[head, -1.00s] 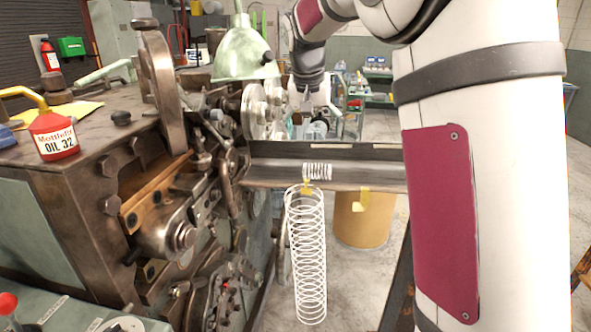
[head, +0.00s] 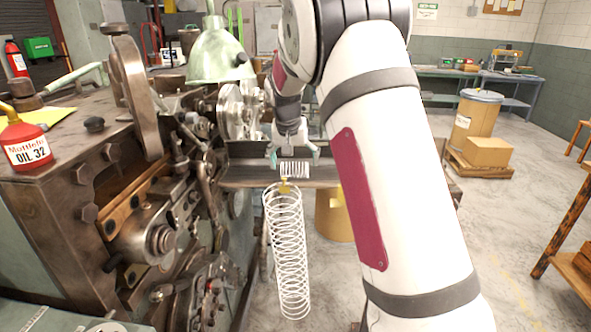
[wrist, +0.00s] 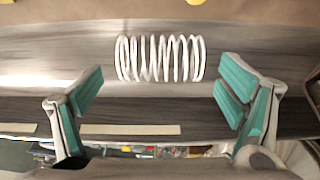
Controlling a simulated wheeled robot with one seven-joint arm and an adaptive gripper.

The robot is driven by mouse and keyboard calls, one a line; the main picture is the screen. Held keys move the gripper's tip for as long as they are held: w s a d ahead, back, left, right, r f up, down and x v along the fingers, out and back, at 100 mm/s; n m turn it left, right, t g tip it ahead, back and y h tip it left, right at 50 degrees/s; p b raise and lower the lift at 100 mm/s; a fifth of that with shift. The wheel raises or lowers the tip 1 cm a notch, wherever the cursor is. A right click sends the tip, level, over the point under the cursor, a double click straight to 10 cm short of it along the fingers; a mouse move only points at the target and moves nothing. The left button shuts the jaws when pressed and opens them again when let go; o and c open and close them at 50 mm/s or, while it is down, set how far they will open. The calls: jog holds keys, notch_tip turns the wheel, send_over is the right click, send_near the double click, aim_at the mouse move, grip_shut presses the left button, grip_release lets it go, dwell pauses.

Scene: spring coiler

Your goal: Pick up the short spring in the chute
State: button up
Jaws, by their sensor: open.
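The short spring (head: 294,170) is a small white coil lying on its side in the grey metal chute (head: 240,173). In the wrist view the short spring (wrist: 160,58) lies crosswise at the upper middle, with the chute (wrist: 60,55) surface around it. My gripper (head: 293,155) is just above and behind the spring in the head view. In the wrist view my gripper (wrist: 165,93) is open, with teal pads on either side below the spring's two ends. Nothing is between the pads, and the spring is apart from them.
A long white spring (head: 287,250) hangs below the chute's front edge from a yellow hook. The coiling machine (head: 150,220) with its levers stands close on the left. A tan drum (head: 335,215) stands under the chute.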

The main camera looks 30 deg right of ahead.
jog(key=shift+x, duration=0.8)
jog(key=shift+c, duration=0.5)
jog(key=c, duration=1.1)
jog(key=shift+c, duration=0.2)
jog(key=shift+r, duration=0.1)
